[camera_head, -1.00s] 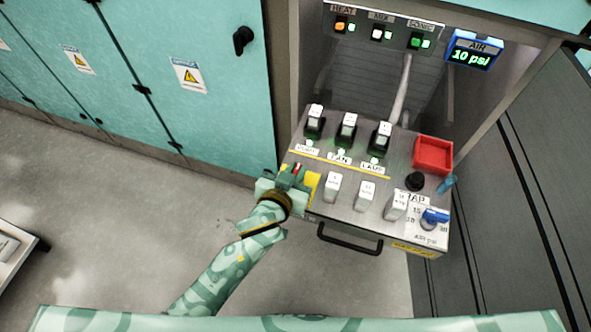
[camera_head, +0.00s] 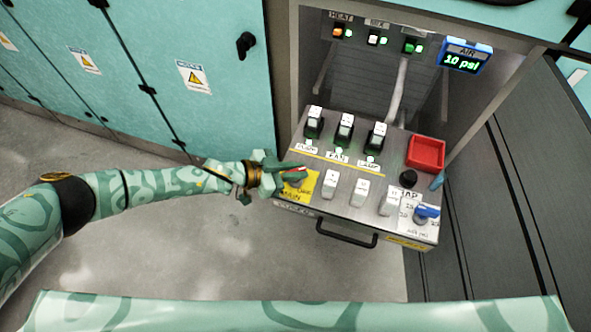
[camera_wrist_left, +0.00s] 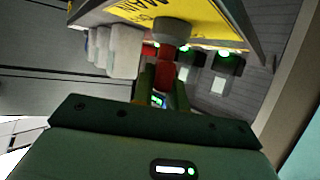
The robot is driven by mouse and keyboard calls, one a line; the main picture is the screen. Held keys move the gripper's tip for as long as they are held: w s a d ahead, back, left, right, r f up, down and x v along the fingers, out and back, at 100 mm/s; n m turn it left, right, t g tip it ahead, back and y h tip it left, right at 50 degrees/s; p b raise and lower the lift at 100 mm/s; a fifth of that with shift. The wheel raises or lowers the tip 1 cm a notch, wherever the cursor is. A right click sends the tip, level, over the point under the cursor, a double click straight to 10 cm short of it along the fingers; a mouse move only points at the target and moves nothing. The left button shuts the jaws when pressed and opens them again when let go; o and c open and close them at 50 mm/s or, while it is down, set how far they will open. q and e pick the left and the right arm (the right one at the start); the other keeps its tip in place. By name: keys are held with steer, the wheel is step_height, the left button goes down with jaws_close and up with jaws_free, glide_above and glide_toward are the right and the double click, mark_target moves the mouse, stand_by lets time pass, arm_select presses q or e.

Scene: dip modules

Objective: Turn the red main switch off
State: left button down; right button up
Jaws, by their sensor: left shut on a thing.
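The red main switch (camera_head: 299,169) is at the left front corner of the sloped panel, on a yellow plate (camera_head: 304,190) marked MAIN. My left gripper (camera_head: 287,173) reaches it from the left and covers part of it. In the left wrist view the red handle (camera_wrist_left: 166,68) sits below its round grey hub (camera_wrist_left: 173,30), between the two fingers of my left gripper (camera_wrist_left: 163,78), which are shut on it. The exact angle of the handle against its labels is hard to read. My right gripper is not in view.
Three modules with white tops (camera_head: 344,130) stand behind the switch on the panel (camera_head: 320,170). A black drawer handle (camera_head: 346,234) is in front.

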arm_select(q)
steer(key=m+g+b, duration=0.1)
steer(key=g, duration=0.1)
steer(key=m+g+b, duration=0.4)
steer(key=shift+w+f+h, duration=0.15)
steer(key=shift+f+h, duration=0.15)
steer(key=shift+h, duration=0.1)
steer(key=shift+r+m+g+y+b, duration=0.2)
steer(key=shift+m+g+y+b, duration=0.1)
steer(key=shift+m+g+b, duration=0.9)
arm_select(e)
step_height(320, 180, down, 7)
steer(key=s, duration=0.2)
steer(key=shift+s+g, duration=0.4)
arm_select(q)
steer(key=shift+r, duration=0.1)
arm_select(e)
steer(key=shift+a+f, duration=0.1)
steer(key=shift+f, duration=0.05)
arm_select(q)
steer(key=c, duration=1.4)
jaws_free()
steer(key=v, duration=1.6)
steer(key=shift+p, duration=0.3)
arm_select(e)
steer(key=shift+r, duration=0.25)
arm_select(q)
steer(key=shift+w, duration=0.15)
